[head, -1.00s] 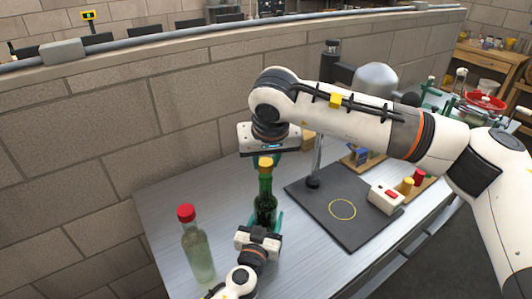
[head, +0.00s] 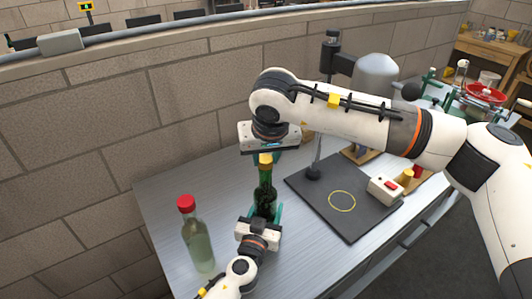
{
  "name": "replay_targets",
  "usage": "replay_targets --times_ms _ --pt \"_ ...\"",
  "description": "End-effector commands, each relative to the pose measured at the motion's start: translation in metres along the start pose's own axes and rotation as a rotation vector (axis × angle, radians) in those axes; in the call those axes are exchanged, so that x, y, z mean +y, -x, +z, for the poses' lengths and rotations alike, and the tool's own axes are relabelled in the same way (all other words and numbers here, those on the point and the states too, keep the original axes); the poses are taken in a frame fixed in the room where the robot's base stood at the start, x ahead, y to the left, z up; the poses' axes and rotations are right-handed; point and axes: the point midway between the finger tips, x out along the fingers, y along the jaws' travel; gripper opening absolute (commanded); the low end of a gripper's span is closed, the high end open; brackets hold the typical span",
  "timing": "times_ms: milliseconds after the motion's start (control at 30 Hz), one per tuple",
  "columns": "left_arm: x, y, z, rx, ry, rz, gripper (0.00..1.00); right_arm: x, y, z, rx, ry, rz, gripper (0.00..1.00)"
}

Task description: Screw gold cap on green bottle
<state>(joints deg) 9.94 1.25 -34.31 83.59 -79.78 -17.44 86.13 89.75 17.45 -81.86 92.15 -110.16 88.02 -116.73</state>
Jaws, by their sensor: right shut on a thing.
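The green bottle (head: 265,187) stands upright near the left half of the table. The gold cap (head: 265,160) sits at the top of its neck; whether its threads are engaged cannot be seen. My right gripper (head: 268,155) comes from above, pointing down, and is shut on the gold cap, its body hiding part of the fingers. My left gripper (head: 264,212) reaches in from the front, its green fingers on either side of the bottle's lower body, seemingly shut on it. The bottle's base is hidden behind the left gripper.
A pale bottle with a red cap (head: 196,238) stands at the front left of the grey table (head: 165,187). A dark base plate with a yellow ring (head: 342,201) and a white box with a red button (head: 386,190) lie to the right. A wall runs behind.

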Motion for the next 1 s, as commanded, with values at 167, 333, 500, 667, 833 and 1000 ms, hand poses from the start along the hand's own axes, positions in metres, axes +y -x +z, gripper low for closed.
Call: replay_targets --times_ms 167,333,500,667,833,1000 --pt "0.0 0.0 -0.001 0.001 -0.001 0.0 0.12 0.0 0.0 0.0 0.0 0.0 0.0 0.1" --pt "0.0 0.0 -0.001 0.001 -0.001 0.0 0.12 0.0 -0.001 0.0 0.0 0.0 0.0 0.1" --pt "0.0 0.0 -0.001 0.001 -0.001 0.0 0.12 0.0 -0.004 -0.002 0.001 0.0 0.0 0.1" --pt "0.0 0.0 -0.001 0.001 -0.001 0.0 0.12 0.0 -0.007 -0.003 0.001 0.0 0.0 0.1" --pt "0.0 0.0 -0.001 0.001 -0.001 0.0 0.12 0.0 -0.01 -0.004 0.001 0.001 0.0 0.1" --pt "0.0 0.0 -0.001 0.001 -0.001 0.0 0.0 0.001 -0.01 -0.004 0.001 -0.017 -0.008 0.1"
